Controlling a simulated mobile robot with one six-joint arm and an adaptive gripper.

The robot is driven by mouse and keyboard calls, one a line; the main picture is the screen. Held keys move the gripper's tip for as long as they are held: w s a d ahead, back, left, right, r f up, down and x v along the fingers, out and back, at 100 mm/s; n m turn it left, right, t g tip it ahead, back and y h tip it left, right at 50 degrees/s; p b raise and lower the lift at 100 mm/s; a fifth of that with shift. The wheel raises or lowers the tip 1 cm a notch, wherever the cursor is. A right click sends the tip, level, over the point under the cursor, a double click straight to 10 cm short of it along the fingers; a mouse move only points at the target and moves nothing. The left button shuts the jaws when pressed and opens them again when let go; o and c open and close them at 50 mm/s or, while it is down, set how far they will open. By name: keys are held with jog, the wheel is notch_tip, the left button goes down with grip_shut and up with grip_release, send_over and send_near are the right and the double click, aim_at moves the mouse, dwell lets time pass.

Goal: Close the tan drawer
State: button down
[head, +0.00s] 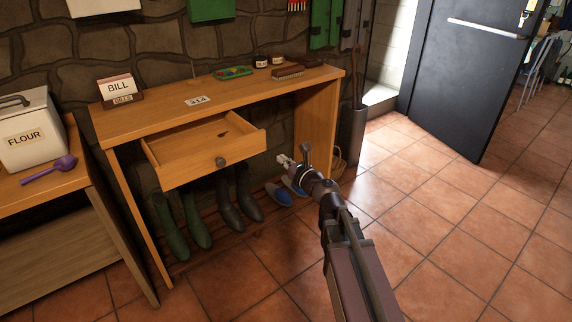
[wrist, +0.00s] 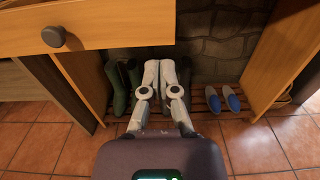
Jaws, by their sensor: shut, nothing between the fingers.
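The tan drawer (head: 205,145) is pulled out of the wooden table, with a dark round knob (head: 221,162) on its front. A small dark item lies inside it. In the wrist view the drawer front (wrist: 100,32) fills the upper left, with its knob (wrist: 54,37) at the far left. My gripper (head: 284,160) is to the right of the drawer front, apart from it. In the wrist view my gripper (wrist: 158,64) points toward the space under the table, its fingers together and empty.
Green boots (head: 172,225) and blue slippers (head: 279,194) stand on a low rack underneath. A side table with a FLOUR tin (head: 30,135) stands left. Tiled floor is open at right.

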aim_at(261, 142)
jog(key=x, duration=0.9)
jog(key=shift+w+a, duration=0.25)
jog(key=shift+w, duration=0.15)
